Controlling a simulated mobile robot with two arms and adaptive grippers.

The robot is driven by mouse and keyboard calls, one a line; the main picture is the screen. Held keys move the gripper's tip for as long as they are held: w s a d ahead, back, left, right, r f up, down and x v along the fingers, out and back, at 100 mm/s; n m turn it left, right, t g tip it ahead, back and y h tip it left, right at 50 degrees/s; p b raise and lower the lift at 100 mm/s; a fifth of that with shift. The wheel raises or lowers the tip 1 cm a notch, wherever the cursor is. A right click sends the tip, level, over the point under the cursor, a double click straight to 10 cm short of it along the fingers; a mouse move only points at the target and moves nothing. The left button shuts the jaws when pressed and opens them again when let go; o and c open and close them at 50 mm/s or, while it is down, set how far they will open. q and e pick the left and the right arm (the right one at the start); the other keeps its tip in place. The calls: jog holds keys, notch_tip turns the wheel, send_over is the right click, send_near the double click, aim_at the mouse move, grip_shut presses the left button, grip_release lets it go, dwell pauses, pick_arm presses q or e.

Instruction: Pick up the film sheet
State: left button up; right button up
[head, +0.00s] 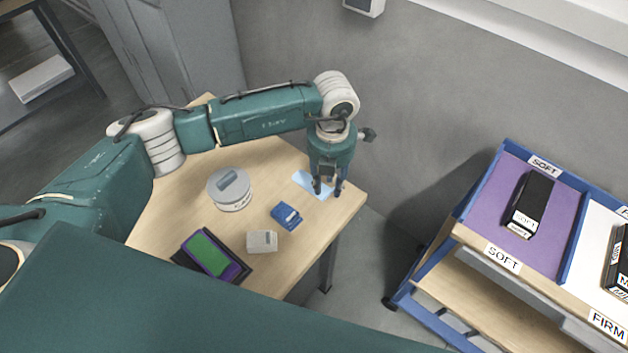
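The film sheet (304,181) is a thin light-blue piece lying flat on the wooden table (170,222) near its right corner. My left gripper (328,190) points down over the right part of the sheet and hides some of it. Its fingers stand apart with a gap between them, and I see nothing held. I cannot tell whether the fingertips touch the sheet or the table. My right gripper is not in view.
On the table are a round grey-white container (232,198), a blue box (286,216), a light grey box (262,241) and a green-and-purple block on a dark tray (240,268). A blue-framed cart with a purple SOFT section (500,205) stands right. A grey wall is behind.

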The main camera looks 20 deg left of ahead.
pick_arm(q)
notch_tip(320, 180, down, 2)
jog(key=shift+d+f, duration=0.1)
jog(key=shift+f, duration=0.2)
jog(key=shift+c, duration=1.2)
grip_shut()
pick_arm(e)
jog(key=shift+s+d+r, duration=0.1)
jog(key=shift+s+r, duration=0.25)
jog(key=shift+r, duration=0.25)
pick_arm(q)
jog(key=shift+r, duration=0.1)
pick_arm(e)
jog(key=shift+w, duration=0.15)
